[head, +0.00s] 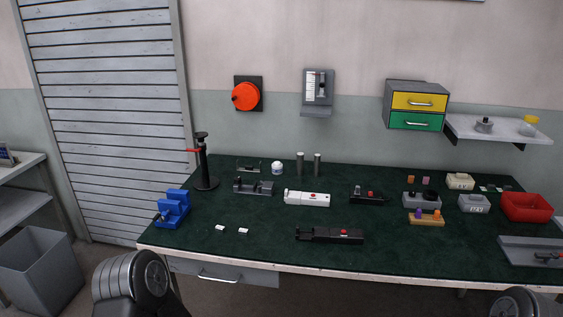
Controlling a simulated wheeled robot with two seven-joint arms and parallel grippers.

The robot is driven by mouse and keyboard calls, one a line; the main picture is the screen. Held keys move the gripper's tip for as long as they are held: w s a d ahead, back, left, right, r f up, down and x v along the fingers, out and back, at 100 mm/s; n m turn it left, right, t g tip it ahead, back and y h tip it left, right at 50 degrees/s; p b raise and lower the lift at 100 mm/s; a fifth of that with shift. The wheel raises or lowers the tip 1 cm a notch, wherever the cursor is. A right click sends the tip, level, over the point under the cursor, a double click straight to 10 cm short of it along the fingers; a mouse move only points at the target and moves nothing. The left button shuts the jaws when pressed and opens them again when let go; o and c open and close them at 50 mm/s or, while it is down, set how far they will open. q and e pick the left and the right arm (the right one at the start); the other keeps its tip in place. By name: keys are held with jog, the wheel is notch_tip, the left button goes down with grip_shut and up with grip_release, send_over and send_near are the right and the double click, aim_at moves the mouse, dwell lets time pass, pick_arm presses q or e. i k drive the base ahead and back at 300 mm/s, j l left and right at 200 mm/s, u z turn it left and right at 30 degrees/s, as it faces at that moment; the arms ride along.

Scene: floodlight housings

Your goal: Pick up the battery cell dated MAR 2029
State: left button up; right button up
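Two upright grey cylinders, which look like battery cells, stand side by side near the back of the green-topped table (265,255). One is the left cylinder (300,163) and the other the right cylinder (317,164). Two small pale blocks lie near the front left, the left block (219,227) and the right block (243,231). No date can be read on any of these, so I cannot tell which is MAR 2029. Rounded parts of my arms show at the bottom left and bottom right corners. Neither gripper's fingers are in view.
A white device (307,199), a black device (330,236) and a grey device (253,187) lie mid-table. A black stand (204,165) and blue holder (172,208) are at left, a red bin (526,207) at right. The front-left table is mostly clear.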

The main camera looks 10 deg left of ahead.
aim_at(218, 228)
jog(key=i+j+u, duration=0.25)
jog(key=j, duration=0.15)
jog(key=i+j+u, duration=0.2)
jog(key=i+j, duration=0.15)
jog(key=j, duration=0.25)
jog(key=i+j, duration=0.15)
jog(key=j, duration=0.25)
jog(key=i+j, duration=0.15)
jog(key=j, duration=0.25)
jog(key=i+j, duration=0.15)
jog(key=j, duration=0.25)
jog(key=i+j, duration=0.2)
jog(key=j, duration=0.2)
jog(key=z, duration=2.3)
